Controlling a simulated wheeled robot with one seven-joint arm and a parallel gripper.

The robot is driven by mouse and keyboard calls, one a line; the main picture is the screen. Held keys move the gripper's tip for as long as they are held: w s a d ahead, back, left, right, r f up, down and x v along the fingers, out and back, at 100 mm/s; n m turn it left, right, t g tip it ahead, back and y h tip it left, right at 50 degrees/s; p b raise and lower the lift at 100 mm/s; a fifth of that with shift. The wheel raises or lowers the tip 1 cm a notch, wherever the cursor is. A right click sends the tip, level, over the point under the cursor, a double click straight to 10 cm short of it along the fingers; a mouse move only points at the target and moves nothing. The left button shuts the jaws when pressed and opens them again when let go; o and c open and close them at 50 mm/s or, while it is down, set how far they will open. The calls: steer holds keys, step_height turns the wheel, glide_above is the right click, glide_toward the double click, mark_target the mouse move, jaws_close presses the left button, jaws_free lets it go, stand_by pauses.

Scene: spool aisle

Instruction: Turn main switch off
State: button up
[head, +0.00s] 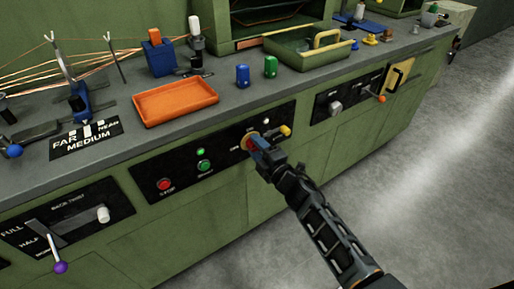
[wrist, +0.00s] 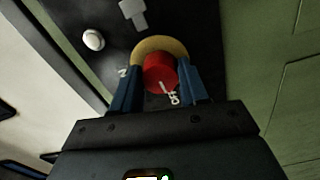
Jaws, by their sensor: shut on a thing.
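The main switch is a red round knob (wrist: 158,72) on a yellow ring, set in a black panel. In the wrist view the blue fingers of my gripper (wrist: 152,88) stand on either side of the knob and are shut on it. A white mark on the knob points down toward the partly hidden OFF label (wrist: 175,99). The letters of another label (wrist: 123,73) show at the left finger.
The floor at right is clear.

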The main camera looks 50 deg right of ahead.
steer(key=o, duration=1.1)
steer(key=shift+c, duration=0.2)
steer(key=shift+s, duration=0.1)
steer(key=v, duration=0.7)
steer(key=shift+s+b, duration=0.3)
steer(key=shift+b, duration=0.1)
steer(key=shift+s+a, duration=0.1)
steer(key=shift+a, duration=0.15)
steer(key=s+a+r+m+g+y+p, duration=0.1)
steer(key=s+a+r+m+y+p, duration=0.3)
steer(key=s+a, duration=1.1)
steer(key=s+a+r+m, duration=0.2)
steer(key=s+r+m, duration=0.2)
steer(key=s+r, duration=0.3)
steer(key=s+a+r+m+g+y+b, duration=0.1)
steer(key=s+a+r+m, duration=0.2)
steer(key=s+r, duration=0.3)
steer(key=shift+s+a+r+m+g, duration=0.2)
steer(key=shift+s+r+m+g, duration=0.15)
steer(key=shift+s+m, duration=0.55)
